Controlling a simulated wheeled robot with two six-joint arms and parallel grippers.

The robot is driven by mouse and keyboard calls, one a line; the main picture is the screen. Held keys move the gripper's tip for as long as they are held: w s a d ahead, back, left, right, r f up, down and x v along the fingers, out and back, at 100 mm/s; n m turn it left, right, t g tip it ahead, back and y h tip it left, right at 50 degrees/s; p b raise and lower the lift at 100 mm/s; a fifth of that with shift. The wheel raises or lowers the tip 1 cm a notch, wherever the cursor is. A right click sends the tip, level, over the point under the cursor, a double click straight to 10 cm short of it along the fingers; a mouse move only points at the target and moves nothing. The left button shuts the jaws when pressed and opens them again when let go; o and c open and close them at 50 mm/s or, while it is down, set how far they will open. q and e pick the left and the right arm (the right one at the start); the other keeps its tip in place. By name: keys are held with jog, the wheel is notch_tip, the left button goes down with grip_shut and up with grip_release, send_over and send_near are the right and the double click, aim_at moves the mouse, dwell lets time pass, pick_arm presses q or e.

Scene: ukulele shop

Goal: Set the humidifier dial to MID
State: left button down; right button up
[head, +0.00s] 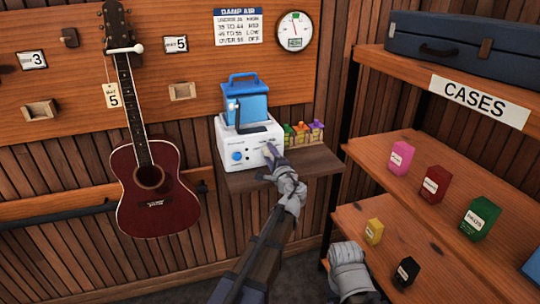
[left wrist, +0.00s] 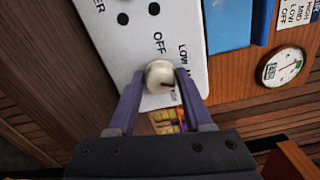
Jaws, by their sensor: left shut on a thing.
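The humidifier (head: 233,146) is a white box with a blue tank (head: 252,106) on a small wall shelf. In the left wrist view its white front panel (left wrist: 130,48) shows the words OFF and LOW; more lettering is partly covered by my gripper. My left gripper (head: 271,154) is at the right side of the panel. In the left wrist view, its two fingers are shut on the cream round dial (left wrist: 158,74). A small red mark on the dial points to the lower right of that picture. My right gripper (head: 350,270) is low in the head view, its fingers unclear.
Several small coloured bottles (head: 301,134) stand just right of the humidifier on its shelf (head: 250,182). A red ukulele (head: 153,190) hangs at left. A round gauge (head: 294,31) and a DAMP AIR chart (head: 238,26) are above. Shelves with small boxes (head: 401,157) fill the right.

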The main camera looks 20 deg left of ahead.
pick_arm(q)
jog(key=shift+c, duration=1.6)
grip_release()
jog(key=v, duration=0.7)
jog(key=shift+s+d, duration=0.25)
jog(key=shift+s, duration=0.1)
